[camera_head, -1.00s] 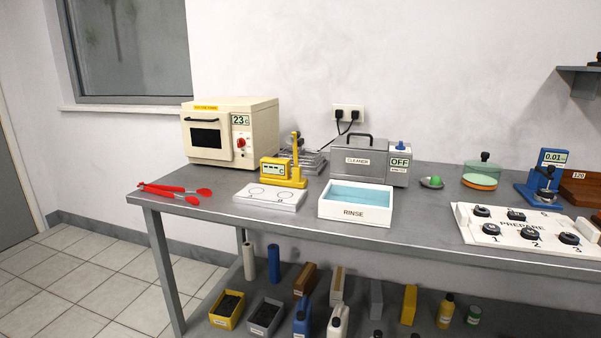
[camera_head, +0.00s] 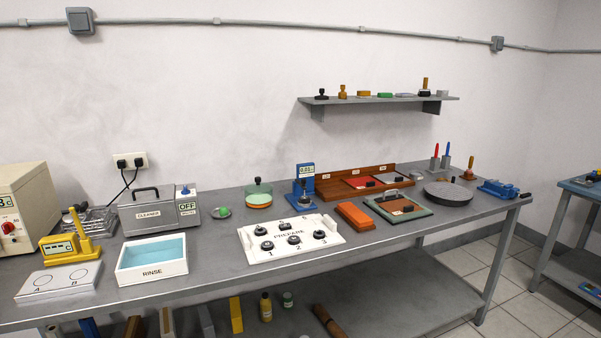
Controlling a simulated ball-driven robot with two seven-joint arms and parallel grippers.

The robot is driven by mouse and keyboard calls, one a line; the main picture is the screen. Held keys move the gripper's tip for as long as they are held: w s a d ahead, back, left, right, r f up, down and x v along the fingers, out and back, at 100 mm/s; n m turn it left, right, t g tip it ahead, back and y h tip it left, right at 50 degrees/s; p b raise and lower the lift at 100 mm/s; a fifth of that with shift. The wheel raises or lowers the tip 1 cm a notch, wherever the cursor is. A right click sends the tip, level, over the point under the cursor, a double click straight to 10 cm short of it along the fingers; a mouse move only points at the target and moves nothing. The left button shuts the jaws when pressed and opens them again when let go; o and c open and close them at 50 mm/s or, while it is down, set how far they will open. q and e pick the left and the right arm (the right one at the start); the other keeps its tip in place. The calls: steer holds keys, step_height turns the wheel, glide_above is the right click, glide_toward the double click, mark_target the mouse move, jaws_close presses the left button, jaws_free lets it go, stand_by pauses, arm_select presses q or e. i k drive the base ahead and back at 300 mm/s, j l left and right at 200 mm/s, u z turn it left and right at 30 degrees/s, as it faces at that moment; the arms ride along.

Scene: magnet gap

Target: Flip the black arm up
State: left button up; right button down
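I cannot tell for sure which part is the black arm. A blue gauge (camera_head: 305,184) with a small display stands on the bench at mid-right, with a small dark part (camera_head: 303,185) on its front; its pose is too small to make out. A grey cleaner box (camera_head: 158,213) marked OFF has a dark handle (camera_head: 145,190) on its lid. A white PREPARE board (camera_head: 291,257) carries several black knobbed pieces, some at spots marked 1, 2 and 3. Neither of my grippers is in view.
The long grey bench (camera_head: 400,234) also holds a RINSE tray (camera_head: 152,277), a yellow gauge (camera_head: 70,245), a cream oven (camera_head: 22,205), an orange block (camera_head: 354,215) and a green-framed tray (camera_head: 422,208). A wall shelf (camera_head: 385,101) hangs above. A second table (camera_head: 590,192) stands at right.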

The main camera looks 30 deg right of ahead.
mark_target(302, 183)
steer(key=z, duration=1.05)
steer(key=i+l+z, duration=0.3)
steer(key=z, duration=0.2)
steer(key=i+l+z, duration=0.1)
steer(key=i+z, duration=0.35)
steer(key=k, duration=0.1)
